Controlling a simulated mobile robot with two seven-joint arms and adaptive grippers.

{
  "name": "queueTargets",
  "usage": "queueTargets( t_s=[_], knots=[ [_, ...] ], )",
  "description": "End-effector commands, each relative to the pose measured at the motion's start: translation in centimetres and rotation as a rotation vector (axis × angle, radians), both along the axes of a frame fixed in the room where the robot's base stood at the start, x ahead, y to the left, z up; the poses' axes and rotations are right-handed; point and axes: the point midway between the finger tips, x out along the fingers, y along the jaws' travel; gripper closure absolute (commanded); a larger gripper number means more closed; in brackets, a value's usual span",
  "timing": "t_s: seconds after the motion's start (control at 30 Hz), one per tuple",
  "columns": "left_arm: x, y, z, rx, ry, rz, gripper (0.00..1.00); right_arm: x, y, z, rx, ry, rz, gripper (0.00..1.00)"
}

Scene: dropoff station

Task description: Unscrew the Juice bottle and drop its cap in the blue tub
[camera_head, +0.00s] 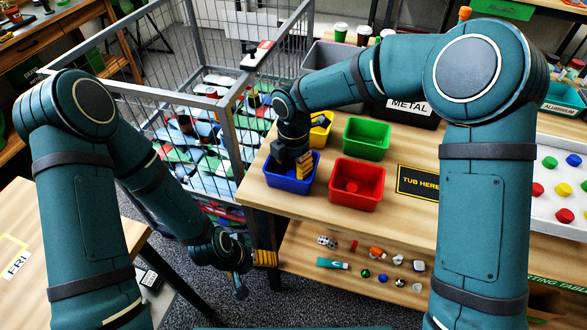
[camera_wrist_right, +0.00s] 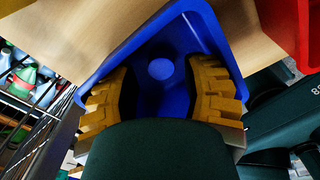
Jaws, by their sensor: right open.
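The blue tub (camera_head: 283,182) stands at the left front corner of the wooden table. My right gripper (camera_head: 303,166) points down over it. In the right wrist view its yellow fingers (camera_wrist_right: 160,85) are spread wide with nothing between them, over the blue tub (camera_wrist_right: 194,24). A round, lighter blue disc, which looks like a cap (camera_wrist_right: 161,69), lies on the tub's floor. My left gripper (camera_head: 264,258) is low beside the table's front left edge; whether its fingers are apart is unclear. I cannot make out a Juice bottle in either view.
A red tub (camera_head: 376,172) with a red round piece, a green tub (camera_head: 384,134) and a yellow tub (camera_head: 327,118) stand close by. A wire cage (camera_head: 213,108) of bottles is at the left. Small items lie on the lower shelf (camera_head: 310,278). A white tray (camera_head: 568,225) holds coloured caps.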

Motion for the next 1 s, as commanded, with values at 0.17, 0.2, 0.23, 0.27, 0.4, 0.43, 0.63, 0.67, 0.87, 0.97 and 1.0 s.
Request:
queueTargets(
  t_s=[0.17, 0.2, 0.23, 0.27, 0.4, 0.43, 0.63, 0.67, 0.87, 0.97, 1.0],
  knots=[
    [-0.2, 0.0, 1.2, 0.0, 0.004, -0.001, 0.15, 0.1, 0.0, 4.2, 0.002, -0.004, -0.002, 0.54],
    [-0.3, 0.0, 1.4, -0.001, 0.005, -0.002, 0.15, 0.1, 0.0, 5.0, 0.001, -0.003, -0.002, 0.54],
    [-0.3, -0.1, 1.5, -0.001, 0.006, -0.001, 0.15, 0.1, 0.0, 5.6, 0.002, -0.004, -0.002, 0.54],
    [-0.3, -0.1, 1.6, -0.001, 0.007, -0.002, 0.15, 0.1, 0.0, 6.2, 0.003, -0.004, -0.001, 0.54],
    [-0.4, -0.1, 2.1, -0.002, 0.009, -0.002, 0.15, 0.1, 0.0, 8.3, 0.001, -0.001, -0.001, 0.54],
    [-0.4, -0.1, 2.1, -0.002, 0.009, -0.002, 0.15, 0.1, 0.0, 8.7, 0.001, -0.001, -0.001, 0.54],
    [-0.5, -0.1, 2.3, -0.002, 0.01, -0.003, 0.15, 0.1, 0.0, 9.9, 0.001, -0.001, -0.001, 0.54],
    [-0.5, -0.1, 2.3, -0.002, 0.01, -0.003, 0.15, 0.1, 0.0, 9.9, 0.001, -0.001, 0.0, 0.54],
    [-0.6, -0.1, 2.3, -0.002, 0.013, -0.003, 0.15, 0.0, 0.0, 9.8, 0.001, 0.002, 0.0, 0.54],
    [-1.6, -0.1, 2.1, -0.002, 0.016, -0.003, 0.15, -0.9, 0.0, 9.7, 0.001, 0.005, 0.0, 0.54],
    [-2.2, -0.1, 2.1, -0.002, 0.016, -0.003, 0.15, -1.5, 0.0, 9.6, 0.0, 0.006, 0.0, 0.54]
  ],
)
